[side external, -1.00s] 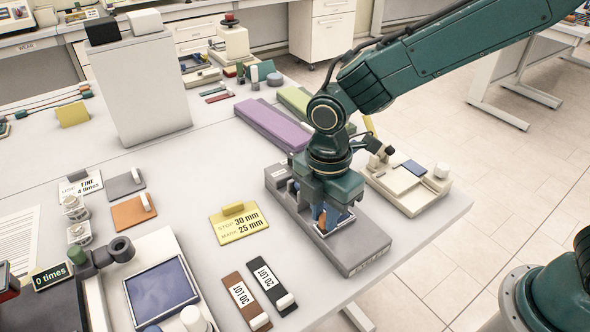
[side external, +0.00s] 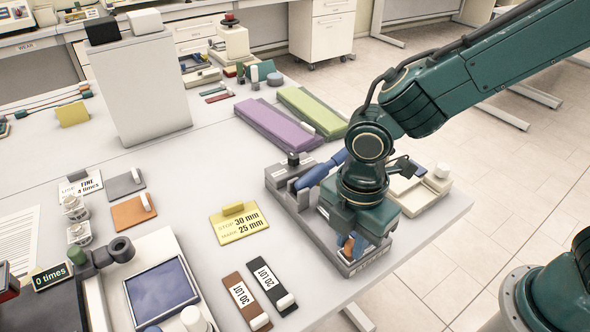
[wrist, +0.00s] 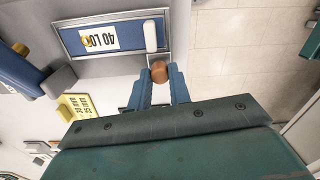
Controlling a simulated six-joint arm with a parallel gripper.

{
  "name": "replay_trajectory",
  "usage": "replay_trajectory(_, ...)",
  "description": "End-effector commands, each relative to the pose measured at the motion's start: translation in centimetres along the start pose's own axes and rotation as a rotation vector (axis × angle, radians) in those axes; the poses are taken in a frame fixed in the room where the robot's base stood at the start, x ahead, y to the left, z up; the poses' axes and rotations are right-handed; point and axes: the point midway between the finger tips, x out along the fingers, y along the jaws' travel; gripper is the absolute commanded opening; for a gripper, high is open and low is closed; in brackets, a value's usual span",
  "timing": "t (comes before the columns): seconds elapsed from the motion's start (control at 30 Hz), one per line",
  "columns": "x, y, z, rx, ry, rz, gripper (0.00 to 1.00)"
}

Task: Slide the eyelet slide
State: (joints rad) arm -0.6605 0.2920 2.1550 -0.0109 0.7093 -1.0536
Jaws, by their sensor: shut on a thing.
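My gripper (side external: 352,245) is over the near right end of a grey fixture (side external: 296,207) on the table. In the wrist view its two blue fingers (wrist: 160,80) are shut on a brown rounded knob (wrist: 159,70). The knob sits at the edge of a thin metal frame around a blue plate (wrist: 120,33) labelled 40 LOT, with a white bar handle (wrist: 151,36) on it. In the side view my gripper hides most of this frame. A blue piece (side external: 318,172) lies over the far part of the fixture, partly hidden by my arm.
A yellow sign (side external: 239,222) reads stop 30 mm, mark 25 mm. Brown (side external: 245,300) and black (side external: 270,285) 30 and 20 LOT plates lie nearby. Purple (side external: 275,125) and green (side external: 310,112) bars lie behind the fixture. A light device (side external: 425,193) stands at right, near the table edge.

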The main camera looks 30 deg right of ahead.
Motion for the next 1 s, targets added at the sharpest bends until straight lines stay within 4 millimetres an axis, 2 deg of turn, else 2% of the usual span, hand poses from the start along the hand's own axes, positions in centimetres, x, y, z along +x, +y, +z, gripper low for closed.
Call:
replay_trajectory(0.1,0.0,-0.6,-0.1,-0.012,0.000,-0.017,0.00)
replay_trajectory(0.13,0.0,-0.6,-0.1,-0.012,0.000,-0.018,0.23)
replay_trajectory(0.23,0.0,-0.6,-0.1,-0.012,0.000,-0.017,0.41)
replay_trajectory(0.67,-0.3,-0.3,-0.1,-0.007,0.000,-0.011,0.41)
replay_trajectory(0.87,-1.9,-0.2,-0.1,-0.007,0.002,-0.008,0.41)
replay_trajectory(1.0,-3.9,-0.2,-0.1,-0.007,0.002,-0.007,0.41)
